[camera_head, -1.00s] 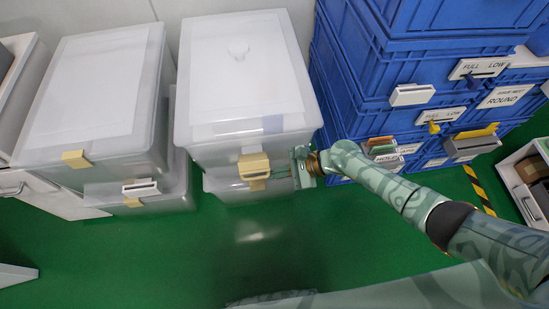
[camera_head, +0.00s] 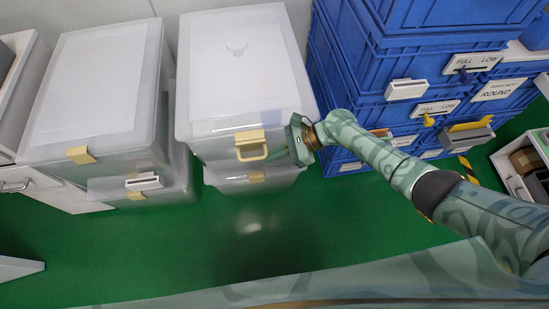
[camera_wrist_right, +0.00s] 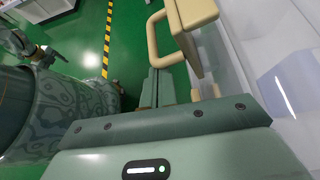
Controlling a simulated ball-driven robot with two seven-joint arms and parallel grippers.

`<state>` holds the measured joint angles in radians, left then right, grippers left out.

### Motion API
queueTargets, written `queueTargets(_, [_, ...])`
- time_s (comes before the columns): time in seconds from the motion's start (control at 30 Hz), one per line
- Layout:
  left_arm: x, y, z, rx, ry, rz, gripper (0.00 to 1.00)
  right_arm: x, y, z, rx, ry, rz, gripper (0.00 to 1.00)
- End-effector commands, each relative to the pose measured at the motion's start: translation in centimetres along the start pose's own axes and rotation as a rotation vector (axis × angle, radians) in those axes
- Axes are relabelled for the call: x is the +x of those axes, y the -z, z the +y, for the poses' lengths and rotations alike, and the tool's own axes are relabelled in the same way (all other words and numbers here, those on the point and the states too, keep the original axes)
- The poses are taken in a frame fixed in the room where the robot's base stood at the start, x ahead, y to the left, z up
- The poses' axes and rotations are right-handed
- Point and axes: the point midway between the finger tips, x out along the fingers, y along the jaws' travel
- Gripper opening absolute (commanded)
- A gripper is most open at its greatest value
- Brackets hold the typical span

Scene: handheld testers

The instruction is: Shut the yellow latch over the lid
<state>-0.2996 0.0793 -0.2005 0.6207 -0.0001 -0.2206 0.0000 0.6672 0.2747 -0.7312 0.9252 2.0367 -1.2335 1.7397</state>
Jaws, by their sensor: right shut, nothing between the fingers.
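The yellow latch (camera_head: 251,146) is on the front of the upper clear box in the middle stack. Its loop sticks out from the front below a flat yellow plate at the lid's edge. The white lid (camera_head: 243,70) lies on that box. My right gripper (camera_head: 272,155) is just right of the loop, its fingers pointing left at it. In the right wrist view, the shut, empty fingers (camera_wrist_right: 156,80) are close to the pale yellow loop (camera_wrist_right: 153,40); I cannot tell whether they touch. My left gripper is not in view.
Another clear box (camera_head: 97,95) with a yellow latch stands at the left. Blue crates (camera_head: 350,95) with label holders are stacked at the right, close to my right arm. The green floor (camera_head: 190,245) in front is clear.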

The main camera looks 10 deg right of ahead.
Motion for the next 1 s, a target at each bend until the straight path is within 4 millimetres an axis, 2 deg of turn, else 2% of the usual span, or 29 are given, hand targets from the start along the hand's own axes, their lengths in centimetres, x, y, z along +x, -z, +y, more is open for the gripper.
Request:
queueTargets(0.27, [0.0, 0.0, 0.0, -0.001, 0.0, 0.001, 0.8, 0.0, -0.1, 0.0, -0.001, 0.0, -0.001, 0.0])
queueTargets(0.63, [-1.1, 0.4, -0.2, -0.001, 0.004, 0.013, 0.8, -0.8, -1.5, 0.0, -0.002, 0.002, -0.001, 0.0])
queueTargets(1.0, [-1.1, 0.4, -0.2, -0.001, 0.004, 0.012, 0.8, -0.7, -1.3, 0.1, 0.0, 0.0, -0.001, 0.0])
